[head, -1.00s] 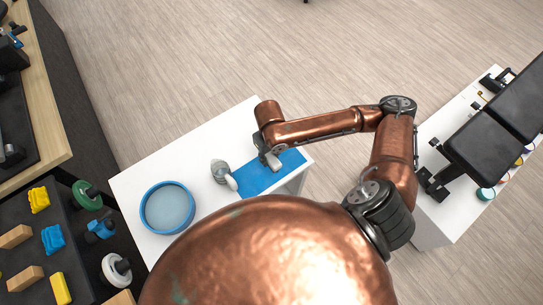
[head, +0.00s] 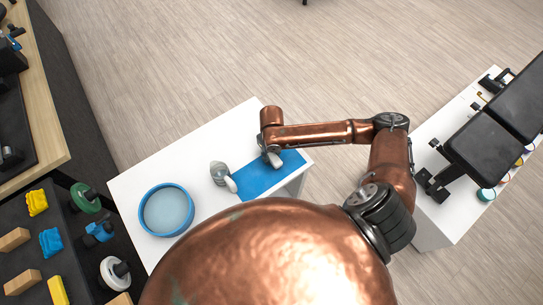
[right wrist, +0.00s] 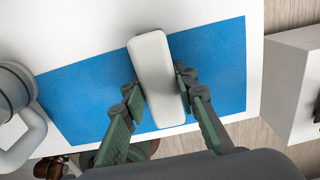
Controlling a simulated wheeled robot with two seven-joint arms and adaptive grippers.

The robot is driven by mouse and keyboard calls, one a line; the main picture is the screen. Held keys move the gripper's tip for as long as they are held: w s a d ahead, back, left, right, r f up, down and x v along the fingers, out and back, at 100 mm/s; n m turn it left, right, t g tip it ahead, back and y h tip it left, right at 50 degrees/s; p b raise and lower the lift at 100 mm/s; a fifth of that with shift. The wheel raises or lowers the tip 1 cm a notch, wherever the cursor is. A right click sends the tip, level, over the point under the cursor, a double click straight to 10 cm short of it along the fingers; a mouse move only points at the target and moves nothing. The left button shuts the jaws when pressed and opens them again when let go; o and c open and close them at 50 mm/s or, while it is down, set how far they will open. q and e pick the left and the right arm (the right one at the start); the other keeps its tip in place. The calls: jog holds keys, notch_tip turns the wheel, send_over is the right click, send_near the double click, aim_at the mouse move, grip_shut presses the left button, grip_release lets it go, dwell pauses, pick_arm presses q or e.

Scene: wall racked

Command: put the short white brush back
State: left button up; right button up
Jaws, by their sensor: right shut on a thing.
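The short white brush (right wrist: 157,78) shows in the right wrist view as a white rounded block, tilted slightly, between the two dark green fingers. My right gripper (right wrist: 158,92) is shut on it from both sides, over the blue mat (right wrist: 85,98). I cannot tell whether the brush touches the mat. In the head view my right gripper (head: 272,156) is over the upper part of the blue mat (head: 262,182), mostly hidden under the copper wrist, with a small light piece of the brush (head: 275,161) showing. My left gripper is in neither view.
A grey vessel with a white handle (head: 218,173) stands left of the mat on the white table (head: 150,172). A blue-rimmed round dish (head: 166,210) is further left. A dark rack with blocks and weights lies at left; another white table (head: 437,212) is at right.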

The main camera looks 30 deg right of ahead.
aim_at(272, 155)
jog(key=o, duration=1.2)
jog(key=shift+f, duration=0.15)
notch_tip(272, 155, up, 12)
jog(key=p, duration=0.1)
